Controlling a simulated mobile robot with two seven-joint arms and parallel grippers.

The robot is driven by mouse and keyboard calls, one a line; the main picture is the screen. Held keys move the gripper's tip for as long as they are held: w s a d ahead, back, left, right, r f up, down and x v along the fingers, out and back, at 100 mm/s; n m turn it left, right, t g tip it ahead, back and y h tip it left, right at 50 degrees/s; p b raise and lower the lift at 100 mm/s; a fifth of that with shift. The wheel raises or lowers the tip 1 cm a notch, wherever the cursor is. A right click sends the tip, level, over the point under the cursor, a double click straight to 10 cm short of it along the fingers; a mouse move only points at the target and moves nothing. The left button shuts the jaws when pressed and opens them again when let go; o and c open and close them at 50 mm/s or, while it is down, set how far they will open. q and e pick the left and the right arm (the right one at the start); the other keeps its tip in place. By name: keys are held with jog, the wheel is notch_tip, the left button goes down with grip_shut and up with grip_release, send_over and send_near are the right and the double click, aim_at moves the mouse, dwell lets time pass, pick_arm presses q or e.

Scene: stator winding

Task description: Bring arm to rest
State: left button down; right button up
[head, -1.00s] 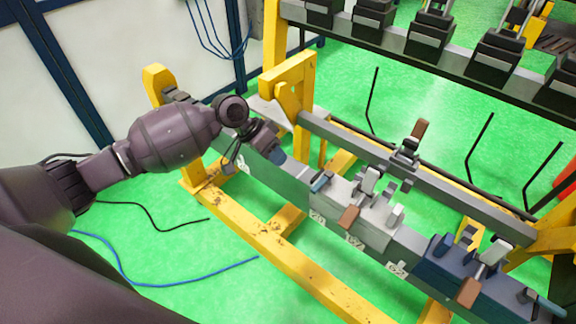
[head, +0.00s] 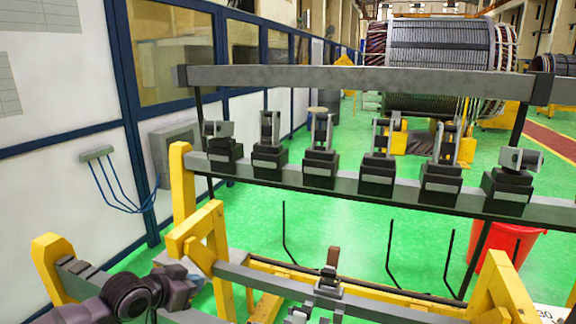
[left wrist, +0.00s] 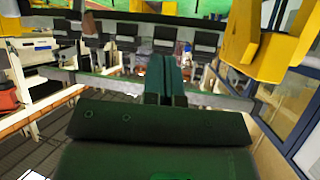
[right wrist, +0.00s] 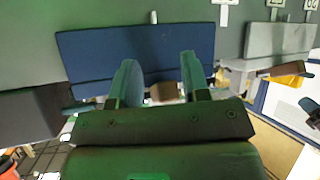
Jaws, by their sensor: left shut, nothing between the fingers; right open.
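My left arm comes in at the bottom left of the head view. Its gripper (head: 192,278) is beside the yellow frame's upright, partly cut off by dark arm links. In the left wrist view my left gripper (left wrist: 167,75) has its two green fingers together with nothing between them. My right gripper (right wrist: 158,85) shows only in the right wrist view, with its fingers apart and empty. A blue block (right wrist: 170,50) lies behind those fingers; I cannot tell if they touch it.
A yellow frame (head: 215,225) with a grey rail stands in front. Behind it a grey beam (head: 400,190) carries several black clamp holders. A red bin (head: 508,245) stands at right and a wound stator (head: 440,45) at the back. A white wall with windows is at left. Green floor (head: 340,225) shows between.

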pick_arm(q)
jog(key=s+a+f+n+y, duration=0.3)
jog(key=s+f, duration=0.7)
jog(key=s, duration=0.4)
jog(key=s+a+f+n+t+y, duration=0.1)
jog(key=s+a+f+n+y, duration=0.2)
jog(key=s+f, duration=0.7)
jog(key=s, duration=0.4)
jog(key=shift+s+f+t+y, duration=0.25)
jog(key=shift+s+t+y, duration=0.05)
jog(key=shift+s+y, duration=0.1)
